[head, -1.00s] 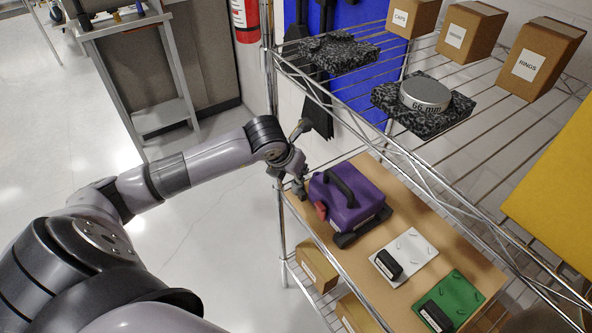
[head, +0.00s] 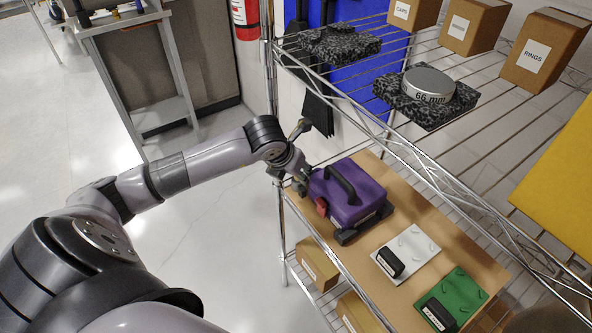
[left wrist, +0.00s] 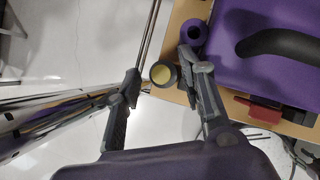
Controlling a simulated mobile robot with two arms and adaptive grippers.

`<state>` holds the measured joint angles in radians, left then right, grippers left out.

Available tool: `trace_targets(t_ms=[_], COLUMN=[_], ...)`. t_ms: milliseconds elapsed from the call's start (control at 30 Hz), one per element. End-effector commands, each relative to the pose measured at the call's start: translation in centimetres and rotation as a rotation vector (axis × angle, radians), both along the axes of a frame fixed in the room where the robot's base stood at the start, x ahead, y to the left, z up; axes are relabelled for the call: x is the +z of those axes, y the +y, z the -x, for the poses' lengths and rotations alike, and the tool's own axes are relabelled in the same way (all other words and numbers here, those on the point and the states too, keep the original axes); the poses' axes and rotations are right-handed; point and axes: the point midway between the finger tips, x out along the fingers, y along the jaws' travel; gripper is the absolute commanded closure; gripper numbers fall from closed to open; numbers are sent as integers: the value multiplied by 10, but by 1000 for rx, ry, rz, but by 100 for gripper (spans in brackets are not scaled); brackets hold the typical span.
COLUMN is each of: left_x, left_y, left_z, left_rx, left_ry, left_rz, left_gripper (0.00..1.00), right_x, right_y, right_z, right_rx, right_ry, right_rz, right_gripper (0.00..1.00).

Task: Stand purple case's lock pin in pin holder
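The purple case (head: 352,200), with a black handle and a red latch (head: 321,207), stands on the brown shelf board. My left gripper (head: 304,176) is at the case's left end, small and partly hidden in the head view. In the left wrist view my left gripper (left wrist: 160,65) has its fingers apart. A round dark-rimmed piece with a yellowish face (left wrist: 162,74) shows between the fingertips, nearer the right finger; I cannot tell if they touch. A purple ring with a dark hole (left wrist: 194,32) lies just beyond. I cannot tell which of these is the lock pin or pin holder. My right gripper is out of view.
A white plate (head: 409,252) and a green plate (head: 462,291), each with a black block, lie right of the case. The upper wire shelf holds foam pads, a "66 mm" disc (head: 428,84) and boxes. A metal post (head: 283,225) stands close to my left arm.

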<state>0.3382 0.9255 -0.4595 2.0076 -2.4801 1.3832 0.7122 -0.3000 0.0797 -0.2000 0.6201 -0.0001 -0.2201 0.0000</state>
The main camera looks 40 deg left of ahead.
Motion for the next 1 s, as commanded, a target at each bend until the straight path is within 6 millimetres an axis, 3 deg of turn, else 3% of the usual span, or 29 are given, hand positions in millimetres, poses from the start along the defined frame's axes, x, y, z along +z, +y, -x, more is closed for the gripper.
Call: trace_targets(t_ms=[367,800,1000], left_x=[9,85,102], left_y=[-2,-3,-4], left_z=[5,48,58], left_rx=[-3,-2,0], left_ry=[-1,-4,-1], left_rz=[3,0,1], left_gripper=[61,61,61], right_x=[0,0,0], right_y=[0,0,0], right_z=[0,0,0], right_rx=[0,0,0], right_ry=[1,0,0], right_rz=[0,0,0], right_gripper=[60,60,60])
